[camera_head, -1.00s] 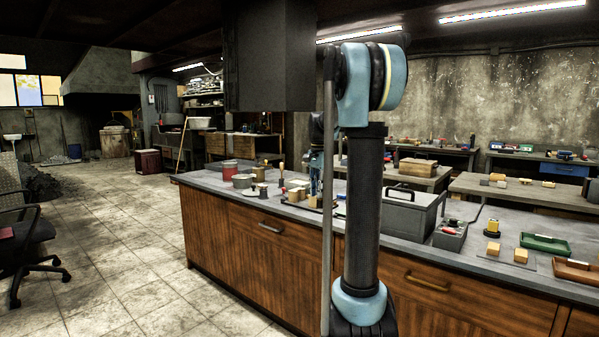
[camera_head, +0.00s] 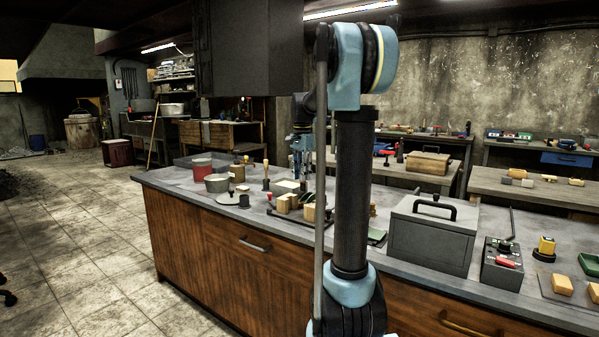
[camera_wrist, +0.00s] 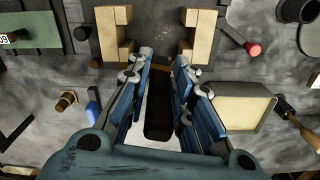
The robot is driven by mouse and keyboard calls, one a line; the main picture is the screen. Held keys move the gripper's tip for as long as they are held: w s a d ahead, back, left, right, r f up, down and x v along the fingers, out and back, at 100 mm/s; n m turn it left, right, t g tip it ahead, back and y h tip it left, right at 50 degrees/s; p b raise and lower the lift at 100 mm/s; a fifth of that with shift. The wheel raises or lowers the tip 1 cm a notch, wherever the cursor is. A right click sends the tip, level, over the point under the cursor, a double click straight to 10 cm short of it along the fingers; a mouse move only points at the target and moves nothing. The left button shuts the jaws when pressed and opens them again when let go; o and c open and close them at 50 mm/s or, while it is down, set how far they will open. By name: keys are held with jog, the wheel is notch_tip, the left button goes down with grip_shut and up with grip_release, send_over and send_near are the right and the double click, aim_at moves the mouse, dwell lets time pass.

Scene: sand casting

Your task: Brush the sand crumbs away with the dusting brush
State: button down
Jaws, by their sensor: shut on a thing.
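My gripper (camera_wrist: 162,85) is over the workbench in the wrist view, its blue fingers closed around a long dark object (camera_wrist: 158,112). This looks like the dusting brush, but its bristles cannot be made out. In the head view my gripper (camera_head: 299,150) hangs above the bench, partly behind my arm. Two pale wooden pieces (camera_wrist: 110,38) (camera_wrist: 203,38) stand apart just beyond the fingertips. A faint brownish patch (camera_wrist: 150,68) shows between them; single sand crumbs cannot be told.
A red-ended tool (camera_wrist: 250,47) lies beyond. A grey lidded box (camera_head: 430,238) stands right of my arm. Red and grey cans (camera_head: 201,169) stand on the left.

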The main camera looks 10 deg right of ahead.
jog(key=shift+w+f, duration=0.1)
jog(key=shift+w, duration=0.1)
jog(key=shift+w+a+f, duration=0.1)
jog(key=shift+a+f, duration=0.15)
jog(key=shift+f, duration=0.15)
jog(key=shift+d+f, duration=0.2)
jog(key=shift+f, duration=3.15)
jog(key=shift+f, duration=0.55)
jog(key=shift+a, duration=0.1)
jog(key=shift+s+a, duration=0.3)
jog(key=shift+s, duration=0.1)
jog(key=shift+s+a, duration=0.1)
jog(key=shift+s, duration=0.05)
jog(key=shift+s+a, duration=0.2)
